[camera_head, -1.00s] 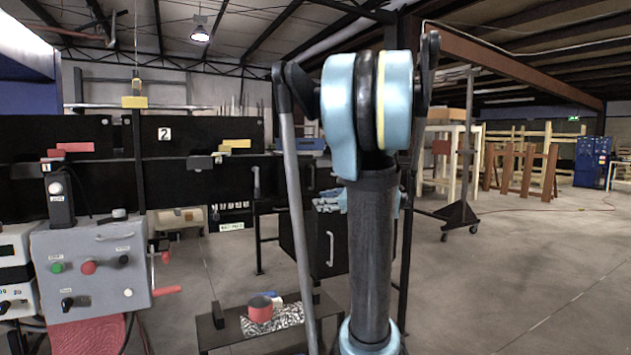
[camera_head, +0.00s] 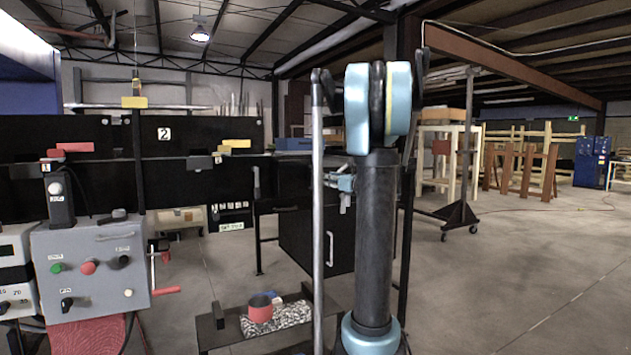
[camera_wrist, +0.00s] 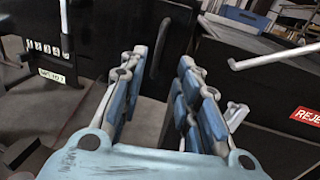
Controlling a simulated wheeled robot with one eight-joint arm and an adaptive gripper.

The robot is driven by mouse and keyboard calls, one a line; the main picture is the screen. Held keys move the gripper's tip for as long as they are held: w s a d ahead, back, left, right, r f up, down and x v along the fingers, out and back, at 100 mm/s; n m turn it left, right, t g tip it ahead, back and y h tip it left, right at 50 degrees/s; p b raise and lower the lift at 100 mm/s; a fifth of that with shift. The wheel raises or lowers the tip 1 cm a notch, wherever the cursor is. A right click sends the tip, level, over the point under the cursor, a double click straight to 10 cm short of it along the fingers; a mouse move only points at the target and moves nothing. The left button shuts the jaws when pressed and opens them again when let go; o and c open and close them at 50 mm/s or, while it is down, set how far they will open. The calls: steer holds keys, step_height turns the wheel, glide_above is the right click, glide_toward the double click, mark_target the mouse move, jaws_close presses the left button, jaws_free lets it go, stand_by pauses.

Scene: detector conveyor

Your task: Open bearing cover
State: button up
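No part is labelled as the bearing cover. A black panel with a dark upright handle (camera_wrist: 160,47) is ahead in the wrist view, and this handle also shows in the head view (camera_head: 256,183). My gripper (camera_wrist: 160,64) is open and empty, its two blue-and-grey fingers well apart. The handle appears beyond and between the fingertips, and I see no contact. In the head view my gripper (camera_head: 342,184) is small and partly hidden behind my own arm.
A black cabinet (camera_head: 301,240) with a pale handle (camera_head: 331,248) stands right of the panel. A red sign (camera_wrist: 306,115) is at the right of the wrist view. A grey control box (camera_head: 90,268) is at left. A red round object (camera_head: 260,309) sits on a low table. The floor at right is open.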

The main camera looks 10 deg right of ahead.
steer(key=x, duration=0.9)
jaws_close()
